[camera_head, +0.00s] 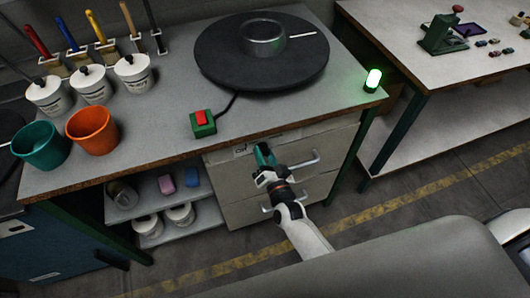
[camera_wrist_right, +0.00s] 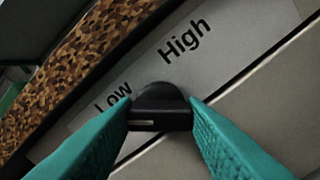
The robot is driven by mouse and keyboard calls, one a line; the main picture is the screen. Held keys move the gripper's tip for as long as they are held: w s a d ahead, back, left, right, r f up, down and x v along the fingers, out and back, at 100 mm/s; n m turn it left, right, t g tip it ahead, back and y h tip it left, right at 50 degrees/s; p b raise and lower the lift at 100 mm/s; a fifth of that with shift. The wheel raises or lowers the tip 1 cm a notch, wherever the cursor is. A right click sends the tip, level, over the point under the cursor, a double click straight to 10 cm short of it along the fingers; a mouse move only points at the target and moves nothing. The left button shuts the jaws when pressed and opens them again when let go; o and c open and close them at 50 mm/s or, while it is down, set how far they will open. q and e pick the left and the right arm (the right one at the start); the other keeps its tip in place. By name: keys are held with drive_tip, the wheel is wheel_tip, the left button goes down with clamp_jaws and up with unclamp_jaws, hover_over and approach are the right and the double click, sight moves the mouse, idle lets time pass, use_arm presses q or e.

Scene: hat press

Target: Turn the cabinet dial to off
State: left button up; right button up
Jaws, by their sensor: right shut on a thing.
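The cabinet dial (camera_wrist_right: 161,97) is a small black knob in the right wrist view. It sits at the front of a pale label plate (camera_wrist_right: 232,40) that reads "Low" and "High". The teal fingers of my right gripper (camera_wrist_right: 160,125) are on both sides of the knob and shut on it. In the head view my right gripper (camera_head: 264,156) reaches the upper part of the drawer front and hides the dial. A label reading "Off" (camera_head: 240,150) shows just left of the fingers. My left gripper is not in view.
A drawer handle (camera_head: 303,160) juts out right of my gripper. Open shelves (camera_head: 185,222) lie left.

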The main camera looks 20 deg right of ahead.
drive_tip(key=n+p, duration=0.1)
drive_tip(key=n, duration=0.3)
drive_tip(key=shift+n, duration=0.4)
drive_tip(key=shift+f, duration=0.1)
idle(0.3)
drive_tip(key=o, duration=1)
drive_tip(key=s, duration=1.2)
drive_tip(key=shift+d+b, duration=0.15)
drive_tip(key=shift+b, duration=0.25)
